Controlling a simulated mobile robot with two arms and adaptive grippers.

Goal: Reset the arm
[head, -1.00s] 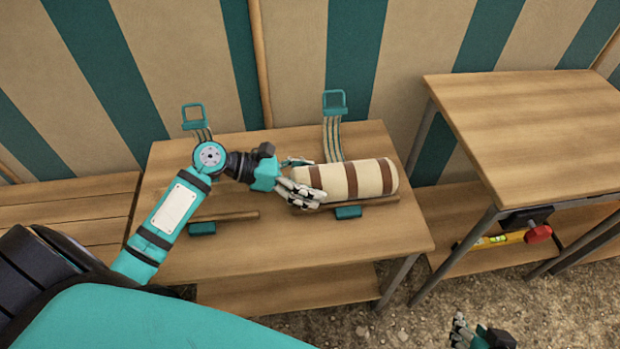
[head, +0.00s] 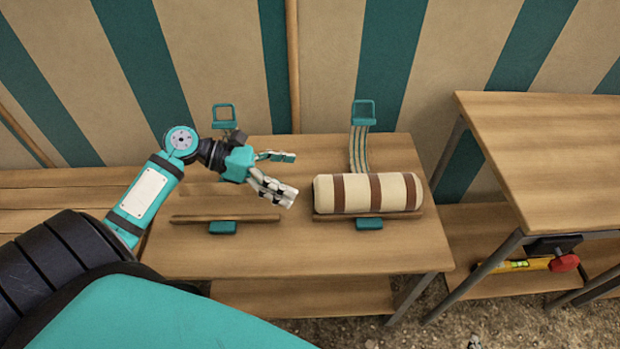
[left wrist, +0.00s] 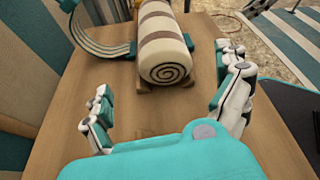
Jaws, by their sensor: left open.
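My left gripper (head: 284,176) is open and empty above the middle of the wooden table (head: 300,255). A cream roll with brown stripes (head: 394,194) lies to its right on a wooden rest, apart from the fingers. In the left wrist view the open fingers (left wrist: 165,100) are spread and the roll's spiral end (left wrist: 170,73) lies beyond them. My right gripper does not show clearly; only a small bit of something is at the bottom edge of the head view.
Striped straps with teal buckles (head: 363,113) stand behind the roll and at the left (head: 223,115). An empty wooden rest (head: 190,219) lies left. A higher table (head: 550,150) stands right, with a yellow level (head: 525,265) and red-ended tool (head: 565,263) on its lower shelf.

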